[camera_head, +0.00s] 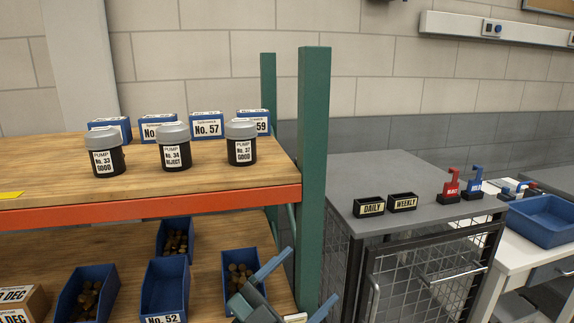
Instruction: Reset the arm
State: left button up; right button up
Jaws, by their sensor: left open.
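My left gripper (311,277) shows at the bottom centre, cut off by the lower edge of the picture. Its two blue-grey fingers point up and to the right and stand apart, with nothing seen between them. It appears in front of the green shelf post (313,180) and beside a blue bin (238,258) on the lower shelf. I cannot tell how far it is from either. Most of the left arm is out of view. My right gripper is not in view.
Three pump jars (174,148) stand on the upper wooden shelf (50,165), with several blue labelled bins behind them. An orange beam (130,207) edges this shelf. To the right are a grey-topped mesh cabinet (385,180), small black boxes (368,207) and a blue tray (545,222).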

pick_arm(q)
jog(key=a+f+n+t+y, duration=0.3)
jog(key=a+f+n+y, duration=0.2)
jog(key=f+n+y, duration=0.45)
jog(key=s+a+f+n+g+y, duration=0.1)
jog(key=s+a+f, duration=0.3)
jog(key=f, duration=0.4)
jog(key=s+a+f+n+g+y, duration=0.2)
jog(key=s+a+f+g+y, duration=0.1)
jog(key=s+f, duration=0.4)
jog(key=s+a+f+n+g+y, duration=0.1)
jog(key=s+a+f+g+y, duration=0.1)
jog(key=s+a+f, duration=0.3)
notch_tip(320, 180, down, 5)
jog(key=shift+s+a+r+n+g+y, duration=0.2)
jog(key=shift+s+a+n+g+y, duration=0.25)
jog(key=shift+y, duration=0.2)
